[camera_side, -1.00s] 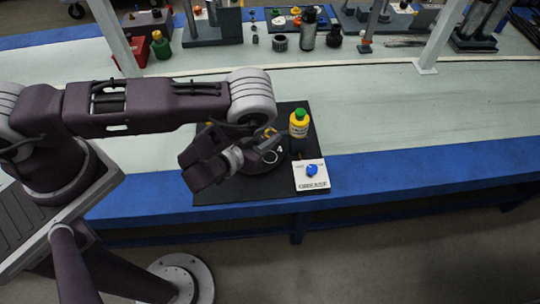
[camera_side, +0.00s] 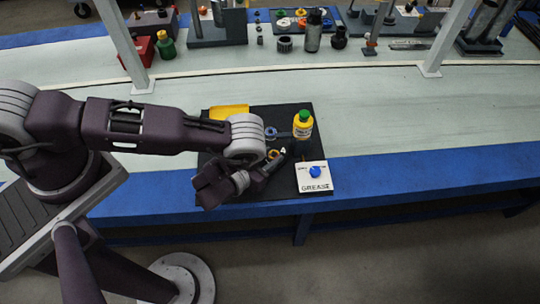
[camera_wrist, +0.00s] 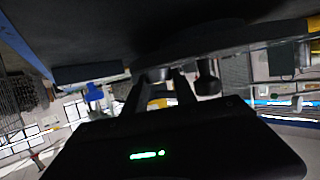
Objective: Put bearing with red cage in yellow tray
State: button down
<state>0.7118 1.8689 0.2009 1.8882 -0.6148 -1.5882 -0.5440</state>
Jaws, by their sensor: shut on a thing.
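The yellow tray (camera_side: 229,112) lies at the back left of the black mat in the side view, partly covered by my arm. My gripper (camera_side: 284,153) is low over the mat's front middle, to the right of an orange-yellow ring (camera_side: 273,154). In the wrist view my gripper (camera_wrist: 157,88) has a small grey piece (camera_wrist: 155,75) at its fingertips and is shut on it. It looks like a bearing, but its cage colour does not show. A bearing with a blue ring (camera_side: 271,133) lies farther back. I cannot make out a red cage.
A yellow bottle with a green cap (camera_side: 303,125) stands at the mat's right. The black mat (camera_side: 285,112) has bare room at the back. The bench's blue edge lies in front.

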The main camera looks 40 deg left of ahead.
jog(key=c, duration=1)
grip_release()
